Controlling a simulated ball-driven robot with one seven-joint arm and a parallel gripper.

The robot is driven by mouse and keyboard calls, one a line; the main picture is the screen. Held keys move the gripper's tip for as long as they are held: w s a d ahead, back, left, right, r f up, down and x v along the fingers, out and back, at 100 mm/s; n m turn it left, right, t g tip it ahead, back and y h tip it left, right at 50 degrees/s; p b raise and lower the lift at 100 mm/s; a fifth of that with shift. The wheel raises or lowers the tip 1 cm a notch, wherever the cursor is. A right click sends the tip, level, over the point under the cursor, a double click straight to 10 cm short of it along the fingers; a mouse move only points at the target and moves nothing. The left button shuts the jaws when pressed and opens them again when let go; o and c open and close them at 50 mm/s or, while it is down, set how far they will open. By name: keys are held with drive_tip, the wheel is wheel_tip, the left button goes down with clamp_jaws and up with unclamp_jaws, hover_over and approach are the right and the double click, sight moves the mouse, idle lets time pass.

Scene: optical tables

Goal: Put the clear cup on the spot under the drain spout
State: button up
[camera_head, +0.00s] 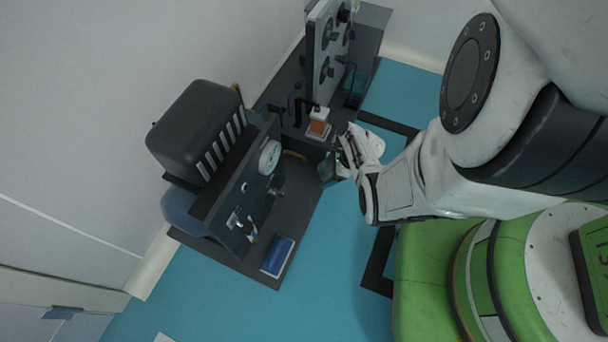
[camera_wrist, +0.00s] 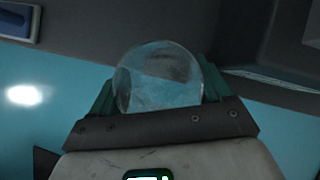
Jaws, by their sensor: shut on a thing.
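My gripper (camera_wrist: 158,98) is shut on the clear cup (camera_wrist: 158,75); in the wrist view its rounded, see-through body sits between the green fingers. In the head view my gripper (camera_head: 332,167) is at the right front edge of the dark bench (camera_head: 307,190), and the cup is too small there to tell from the fingers. I cannot make out for sure the drain spout or the spot under it. A short yellow-brown piece (camera_head: 295,154) lies low by the dark upright panel, left of my gripper.
The dark panel with a round dial (camera_head: 270,157) stands left of my gripper. A small container with orange contents (camera_head: 318,128) stands behind it, near a tall panel with round fittings (camera_head: 328,50). The blue floor is open in front.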

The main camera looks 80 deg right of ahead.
sight(319, 170)
drive_tip(key=w, duration=0.4)
drive_tip(key=shift+w+a+b, duration=0.1)
drive_tip(key=shift+a+b, duration=0.15)
drive_tip(key=shift+b, duration=0.05)
drive_tip(key=w, duration=0.2)
drive_tip(key=w+b, duration=0.1)
drive_tip(key=w, duration=0.1)
drive_tip(key=shift+a+f, duration=0.1)
drive_tip(key=shift+a, duration=0.2)
drive_tip(key=shift+s+f+b, duration=0.15)
drive_tip(key=shift+f+b, duration=0.4)
drive_tip(key=shift+b, duration=0.05)
drive_tip(key=shift+f, duration=0.1)
drive_tip(key=shift+f+b, duration=0.45)
drive_tip(key=shift+f, duration=0.05)
drive_tip(key=shift+f, duration=0.1)
drive_tip(key=o, duration=1)
drive_tip(key=shift+c, duration=0.2)
